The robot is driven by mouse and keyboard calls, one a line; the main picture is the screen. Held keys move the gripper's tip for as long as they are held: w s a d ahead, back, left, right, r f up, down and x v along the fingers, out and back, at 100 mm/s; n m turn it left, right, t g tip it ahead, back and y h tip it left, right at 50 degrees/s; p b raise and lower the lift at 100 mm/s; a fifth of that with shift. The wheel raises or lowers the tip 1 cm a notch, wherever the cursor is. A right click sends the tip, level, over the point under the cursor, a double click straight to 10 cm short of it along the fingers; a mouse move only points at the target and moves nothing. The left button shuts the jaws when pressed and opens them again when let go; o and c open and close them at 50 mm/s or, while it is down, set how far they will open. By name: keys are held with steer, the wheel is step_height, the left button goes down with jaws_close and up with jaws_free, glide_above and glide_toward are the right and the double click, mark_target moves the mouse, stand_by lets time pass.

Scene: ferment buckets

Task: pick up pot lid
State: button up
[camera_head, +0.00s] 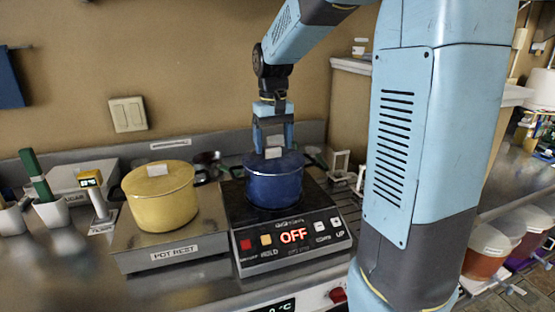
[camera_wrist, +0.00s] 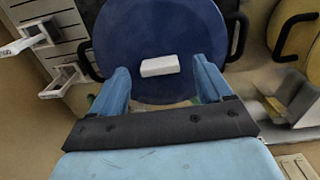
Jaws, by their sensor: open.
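A blue pot (camera_head: 274,187) stands on the black hot plate (camera_head: 284,222). Its blue lid (camera_wrist: 158,32) is on top and carries a white block-shaped knob (camera_wrist: 160,66), which also shows in the head view (camera_head: 273,153). My gripper (camera_head: 274,146) points down over the lid from above. In the wrist view its two fingers (camera_wrist: 163,76) are apart, one to each side of the knob, with gaps between. Nothing is held. I cannot tell exactly how high the fingertips are above the lid.
A yellow lidded pot (camera_head: 160,198) stands on the pot rest (camera_head: 150,250) to the left. The hot plate's display reads OFF. A white frame-like holder (camera_head: 341,164) stands right of the blue pot. Buckets (camera_head: 487,250) are at the far right. The wall is close behind.

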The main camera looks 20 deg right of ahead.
steer(key=shift+f, duration=0.95)
steer(key=c, duration=1.2)
steer(key=shift+r, duration=0.55)
step_height(320, 180, up, 3)
steer(key=shift+s+f, duration=0.1)
steer(key=shift+f, duration=0.05)
steer(key=s+a+r, duration=0.3)
steer(key=s+r, duration=0.6)
steer(key=s, duration=0.4)
steer(key=shift+s+a, duration=0.15)
steer(key=shift+a, duration=0.15)
